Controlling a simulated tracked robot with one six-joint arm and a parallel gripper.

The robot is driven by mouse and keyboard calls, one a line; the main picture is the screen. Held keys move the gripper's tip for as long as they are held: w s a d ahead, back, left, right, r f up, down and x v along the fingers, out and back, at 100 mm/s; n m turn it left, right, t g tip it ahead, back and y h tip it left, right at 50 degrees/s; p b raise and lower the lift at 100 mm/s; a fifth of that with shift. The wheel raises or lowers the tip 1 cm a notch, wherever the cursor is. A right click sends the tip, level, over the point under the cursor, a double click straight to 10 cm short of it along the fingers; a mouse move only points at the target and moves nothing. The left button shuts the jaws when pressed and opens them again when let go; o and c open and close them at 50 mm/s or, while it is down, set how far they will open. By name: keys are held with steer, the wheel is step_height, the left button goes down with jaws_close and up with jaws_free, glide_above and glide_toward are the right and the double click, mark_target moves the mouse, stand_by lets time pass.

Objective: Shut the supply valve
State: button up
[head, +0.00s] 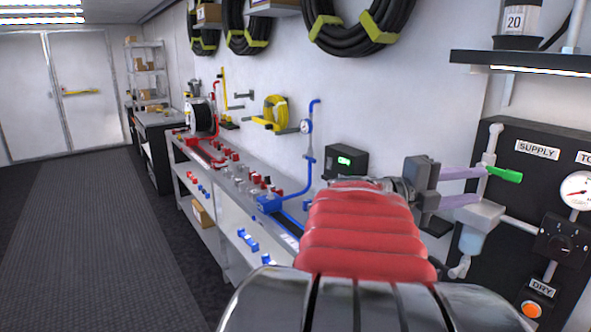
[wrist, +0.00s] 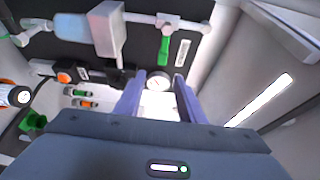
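The supply valve has a green lever handle (head: 505,174) on a grey vertical pipe (head: 490,150), beside the SUPPLY label (head: 537,150). In the head view the handle points right, across the pipe. In the wrist view the green handle (wrist: 164,48) is beyond the fingertips, close to the pipe (wrist: 140,18). My gripper (head: 482,185) is open, with its two purple fingers apart and nothing between them. Its tips are just left of the handle in the head view; contact is not visible. The wrist view also shows my gripper (wrist: 159,78) open.
A grey filter body (head: 477,212) with a blue bowl (head: 471,241) sits below the fingers. A lit shelf (head: 530,62) juts out above.

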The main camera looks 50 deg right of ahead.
stand_by(0.3)
steer(key=w+a+n+t+h, duration=0.1)
steer(key=w+n+t+h, duration=0.1)
steer(key=w+n+t, duration=0.75)
steer(key=w+a+n+t+h, duration=0.25)
steer(key=w+n+t, duration=0.2)
steer(key=w, duration=1.05)
steer(key=w+a+f+n+t+y, duration=0.3)
steer(key=w+a+n+t, duration=0.15)
steer(key=w+a, duration=0.3)
steer(key=w+a+f+n+t+y, duration=0.35)
steer(key=w+a+n, duration=0.25)
steer(key=w, duration=0.3)
steer(key=a+f+n+y, duration=0.2)
steer(key=a+n+y, duration=0.15)
steer(key=a, duration=0.45)
steer(key=w+a+f+n+t+y, duration=0.1)
steer(key=a+f+n+y, duration=0.25)
steer(key=a, duration=0.45)
steer(key=a+f+n+y, duration=0.2)
steer(key=a+n, duration=0.3)
steer(key=a, duration=0.3)
steer(key=s+a+f+n+g+y, duration=0.2)
steer(key=s+a+f+n+g, duration=0.3)
steer(key=s, duration=0.8)
steer(key=a+f+n, duration=0.3)
steer(key=a, duration=0.2)
steer(key=shift+s+a+f+g+y, duration=0.15)
steer(key=shift+s+a+g+y, duration=0.1)
steer(key=shift+s+g+y, duration=0.1)
